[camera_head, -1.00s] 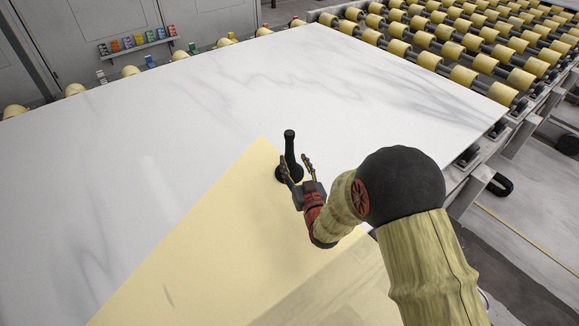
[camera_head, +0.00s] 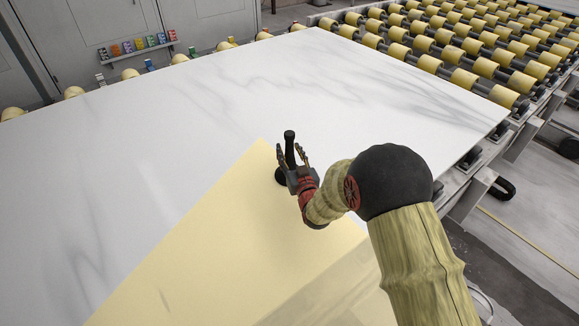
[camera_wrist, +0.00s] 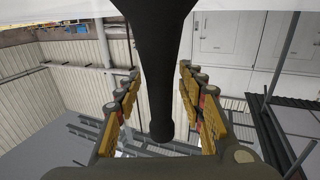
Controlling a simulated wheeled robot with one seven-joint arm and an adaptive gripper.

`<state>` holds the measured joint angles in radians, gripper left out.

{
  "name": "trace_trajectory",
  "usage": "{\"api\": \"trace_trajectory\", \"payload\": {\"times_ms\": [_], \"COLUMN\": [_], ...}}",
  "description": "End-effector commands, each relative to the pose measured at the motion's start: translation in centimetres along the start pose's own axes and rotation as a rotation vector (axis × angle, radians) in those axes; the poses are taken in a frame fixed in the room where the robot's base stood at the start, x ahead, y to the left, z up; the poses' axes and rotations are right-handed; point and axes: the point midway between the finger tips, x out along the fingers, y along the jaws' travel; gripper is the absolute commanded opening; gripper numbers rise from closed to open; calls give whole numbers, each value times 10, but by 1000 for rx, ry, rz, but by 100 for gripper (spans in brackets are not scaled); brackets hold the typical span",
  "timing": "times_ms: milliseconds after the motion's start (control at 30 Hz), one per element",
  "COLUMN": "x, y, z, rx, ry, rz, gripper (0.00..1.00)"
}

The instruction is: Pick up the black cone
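The black cone (camera_head: 289,138) stands upright on the slab, at the corner of the cream area in the head view. It has a wide base and a narrow stem with a rounded end. My gripper (camera_head: 292,152) is at the stem, above the base, with a finger to either side. In the wrist view the picture is upside down: the cone (camera_wrist: 160,95) hangs from the top edge between the fingers of my gripper (camera_wrist: 159,80). Gaps show on both sides of the stem, so the gripper is open around it. Part of the base is hidden behind the gripper in the head view.
The white marbled slab (camera_head: 190,120) is broad and clear around the cone, with a flat cream area (camera_head: 215,240) in front. Yellow rollers (camera_head: 430,64) lie behind and right. Small coloured items (camera_head: 138,43) stand on a wall shelf (camera_head: 142,49) at the back left.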

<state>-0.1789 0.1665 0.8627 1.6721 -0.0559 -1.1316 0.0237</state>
Motion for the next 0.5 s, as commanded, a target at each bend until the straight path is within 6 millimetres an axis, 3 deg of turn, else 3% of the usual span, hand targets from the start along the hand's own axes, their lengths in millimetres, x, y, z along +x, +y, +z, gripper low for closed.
{"api": "trace_trajectory", "payload": {"times_ms": [500], "x": [0], "y": [0], "z": [0], "rx": [0], "ry": [-1], "rz": [0], "gripper": [8]}}
